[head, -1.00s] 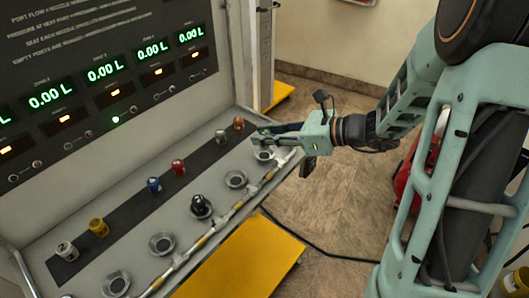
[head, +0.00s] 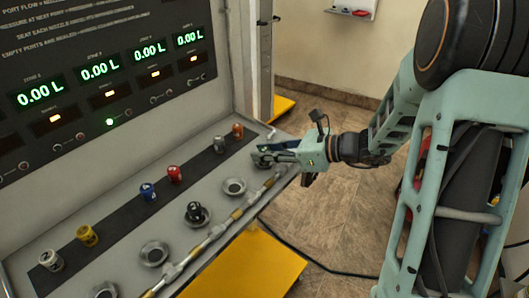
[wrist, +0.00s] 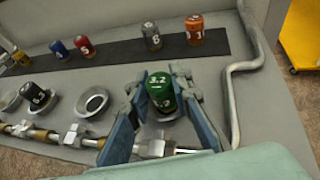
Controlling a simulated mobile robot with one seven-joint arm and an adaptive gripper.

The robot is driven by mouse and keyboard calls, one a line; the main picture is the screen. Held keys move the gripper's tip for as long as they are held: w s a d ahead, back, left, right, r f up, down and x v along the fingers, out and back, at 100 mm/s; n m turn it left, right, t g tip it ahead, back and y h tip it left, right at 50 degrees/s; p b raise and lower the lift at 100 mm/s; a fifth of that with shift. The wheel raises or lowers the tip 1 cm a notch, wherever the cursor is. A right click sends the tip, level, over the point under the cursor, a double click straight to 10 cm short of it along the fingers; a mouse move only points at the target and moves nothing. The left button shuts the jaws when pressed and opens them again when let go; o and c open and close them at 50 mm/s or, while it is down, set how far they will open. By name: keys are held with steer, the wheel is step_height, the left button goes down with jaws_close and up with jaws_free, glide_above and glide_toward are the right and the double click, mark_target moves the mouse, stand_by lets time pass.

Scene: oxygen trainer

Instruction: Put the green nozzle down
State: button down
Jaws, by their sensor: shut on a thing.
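The green nozzle (wrist: 160,92), marked 3.2 on top, is upright between the two fingers of my gripper (wrist: 152,108) in the wrist view. The fingers are shut on its sides. A pale port rim (wrist: 170,117) shows partly just under it; whether the nozzle touches the port I cannot tell. In the head view my gripper (head: 268,155) is low over the right-hand end of the port row, and its fingers hide the nozzle and most of that port.
A black nozzle (head: 195,211) sits in a port. Empty ports (head: 234,187) (head: 154,253) lie along the row. Red (head: 174,174), blue (head: 147,191), yellow (head: 87,235), grey and orange (head: 238,131) nozzles stand on the dark strip. A bent pipe (wrist: 235,90) runs right of my gripper.

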steer(key=c, duration=1.7)
jaws_free()
steer(key=shift+f, duration=0.15)
steer(key=shift+c, duration=0.2)
steer(key=shift+r, duration=0.2)
steer(key=v, duration=1.2)
